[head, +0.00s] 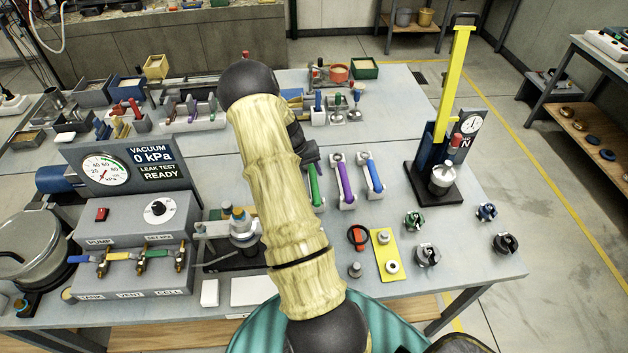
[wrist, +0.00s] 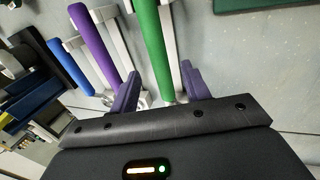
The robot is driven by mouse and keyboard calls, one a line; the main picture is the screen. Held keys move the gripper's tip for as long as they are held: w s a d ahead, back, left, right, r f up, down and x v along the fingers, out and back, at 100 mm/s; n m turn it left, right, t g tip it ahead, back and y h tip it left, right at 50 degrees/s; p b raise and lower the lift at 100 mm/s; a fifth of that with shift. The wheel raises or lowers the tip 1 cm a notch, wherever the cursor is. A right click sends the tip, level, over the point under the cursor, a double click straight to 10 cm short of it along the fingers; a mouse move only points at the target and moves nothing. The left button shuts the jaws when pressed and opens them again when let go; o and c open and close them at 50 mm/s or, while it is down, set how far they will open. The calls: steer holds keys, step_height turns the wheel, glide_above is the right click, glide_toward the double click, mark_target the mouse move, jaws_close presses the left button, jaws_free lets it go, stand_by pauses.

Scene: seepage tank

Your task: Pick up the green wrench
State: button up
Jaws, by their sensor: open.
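The green wrench (wrist: 152,45) has a long green handle and lies in a light grey holder. In the head view the green wrench (head: 316,186) is partly hidden behind my arm. My gripper (wrist: 160,76) is open, with one finger on each side of the green handle near its lower end in the wrist view. I cannot tell whether either finger touches it. The purple wrench (wrist: 95,47) lies just left of the green one in the wrist view, and the blue wrench (wrist: 70,66) lies beyond it.
In the head view the purple wrench (head: 344,178) and blue wrench (head: 371,173) stand to the right of the green one. A yellow-levered press (head: 450,110) stands further right. Several knobs, including a green one (head: 413,219), lie in front. A grey vacuum panel (head: 135,235) is at left.

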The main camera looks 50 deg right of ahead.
mark_target(312, 179)
steer(key=shift+p+x, duration=0.6)
steer(key=shift+x, duration=1.15)
steer(key=shift+w, duration=0.1)
jaws_close()
